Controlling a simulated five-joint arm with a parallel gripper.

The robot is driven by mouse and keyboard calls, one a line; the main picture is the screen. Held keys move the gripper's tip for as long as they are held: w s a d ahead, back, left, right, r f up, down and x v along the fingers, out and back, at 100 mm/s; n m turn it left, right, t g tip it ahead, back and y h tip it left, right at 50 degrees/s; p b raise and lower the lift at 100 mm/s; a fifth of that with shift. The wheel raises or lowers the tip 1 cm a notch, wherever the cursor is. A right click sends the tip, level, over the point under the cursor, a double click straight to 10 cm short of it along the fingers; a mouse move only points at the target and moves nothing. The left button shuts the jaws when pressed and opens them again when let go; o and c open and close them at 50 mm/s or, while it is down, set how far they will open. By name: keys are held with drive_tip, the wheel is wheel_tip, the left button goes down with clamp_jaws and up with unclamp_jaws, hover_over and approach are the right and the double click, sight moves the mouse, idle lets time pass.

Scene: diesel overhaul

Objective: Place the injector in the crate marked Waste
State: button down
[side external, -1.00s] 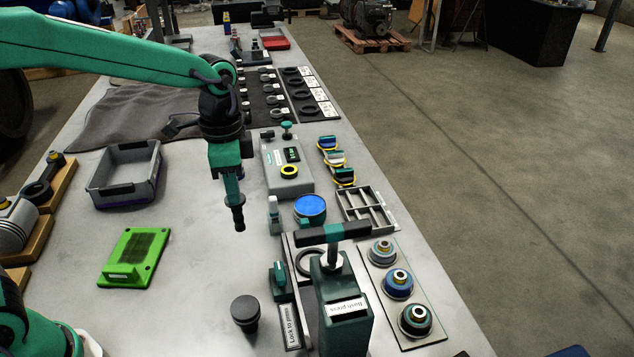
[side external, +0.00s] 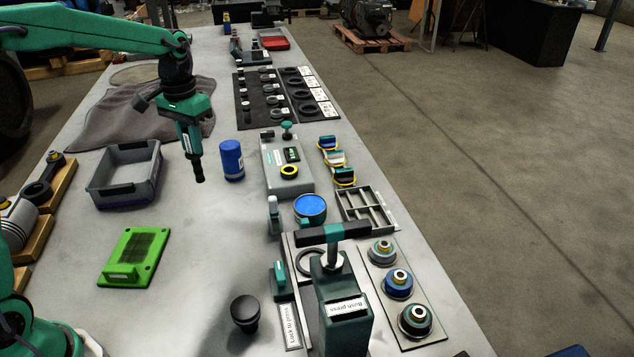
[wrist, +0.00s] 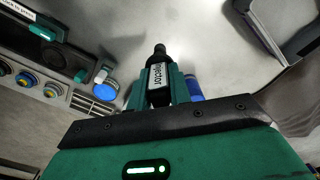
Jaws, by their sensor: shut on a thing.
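My gripper (side external: 191,148) is shut on the injector, a dark slim part that points down from the jaws. The injector (side external: 199,172) hangs above the bench, just right of a grey crate (side external: 118,186). In the wrist view the injector (wrist: 160,76) sits between the jaws (wrist: 158,92) with a label reading "injector". The crate is open and looks empty, with a purple strip low on its near side. Its marking cannot be read. Part of a grey crate (wrist: 289,25) also shows at the upper right of the wrist view.
A blue cylinder (side external: 231,160) stands right of my gripper. A green plate (side external: 134,257) lies in front of the crate. The flush press (side external: 342,300), a blue-topped tin (side external: 310,207) and a grey compartment tray (side external: 366,209) are further right. A crumpled grey cloth (side external: 110,108) lies behind the crate.

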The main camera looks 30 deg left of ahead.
drive_tip(key=s+a+f+n, duration=0.1)
drive_tip(key=a+f+n, duration=0.1)
drive_tip(key=a, duration=0.7)
drive_tip(key=s+a+f+n, duration=0.1)
drive_tip(key=a+f+n, duration=0.1)
drive_tip(key=a, duration=0.8)
drive_tip(key=s+a+f+n, duration=0.2)
drive_tip(key=a+f+n, duration=0.1)
drive_tip(key=a, duration=0.6)
drive_tip(key=shift+a+n, duration=0.35)
drive_tip(key=shift+n, duration=0.35)
drive_tip(key=shift+f, duration=1.95)
drive_tip(key=shift+f, duration=0.1)
drive_tip(key=c, duration=1.3)
unclamp_jaws()
